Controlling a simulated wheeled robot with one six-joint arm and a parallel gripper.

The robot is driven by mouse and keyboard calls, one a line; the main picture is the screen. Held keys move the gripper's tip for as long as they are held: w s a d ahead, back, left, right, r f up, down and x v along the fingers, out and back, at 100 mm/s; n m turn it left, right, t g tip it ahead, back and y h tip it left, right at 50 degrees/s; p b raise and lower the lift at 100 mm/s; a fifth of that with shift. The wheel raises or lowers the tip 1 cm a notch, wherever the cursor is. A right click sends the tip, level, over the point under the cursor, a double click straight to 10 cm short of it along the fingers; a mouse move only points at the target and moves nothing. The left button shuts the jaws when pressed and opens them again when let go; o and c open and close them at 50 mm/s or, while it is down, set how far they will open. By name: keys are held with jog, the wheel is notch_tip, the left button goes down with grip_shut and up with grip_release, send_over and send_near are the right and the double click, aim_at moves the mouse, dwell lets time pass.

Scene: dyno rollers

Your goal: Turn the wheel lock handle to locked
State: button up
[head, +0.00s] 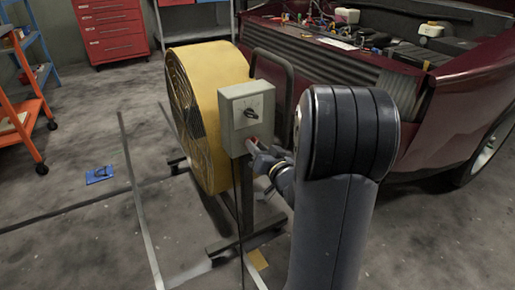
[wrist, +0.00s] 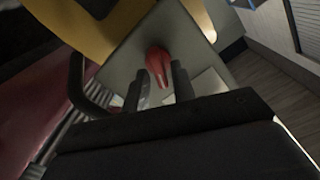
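A grey control box (head: 246,117) is mounted beside a large yellow drum fan (head: 222,85). A small black knob (head: 250,113) is on its front face. A red handle (wrist: 157,62) shows on the grey surface in the wrist view; in the head view a bit of red (head: 254,140) shows at the box's lower edge. My gripper (head: 262,158) is at that lower edge. In the wrist view my gripper (wrist: 160,83) is open, with its dark fingers either side of the handle's near end. Contact with the handle cannot be told. No lock marking is readable.
The dark red car (head: 425,120) with its open engine bay stands close behind and right of my arm. The fan's stand (head: 243,242) has feet on the floor. An orange cart (head: 30,105) and red drawer cabinet (head: 112,32) are farther left. The left floor is mostly clear.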

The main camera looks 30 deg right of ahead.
grip_shut()
jog(key=shift+m+p, duration=0.3)
jog(key=shift+d+f+m+p, duration=0.15)
jog(key=shift+m+p, duration=1.75)
jog(key=shift+m, duration=1.1)
jog(key=shift+d+f+m+p, duration=0.15)
jog(key=shift+m+p, duration=1.7)
jog(key=shift+m, duration=1.15)
jog(key=shift+a, duration=0.1)
jog(key=shift+o, duration=1.1)
grip_release()
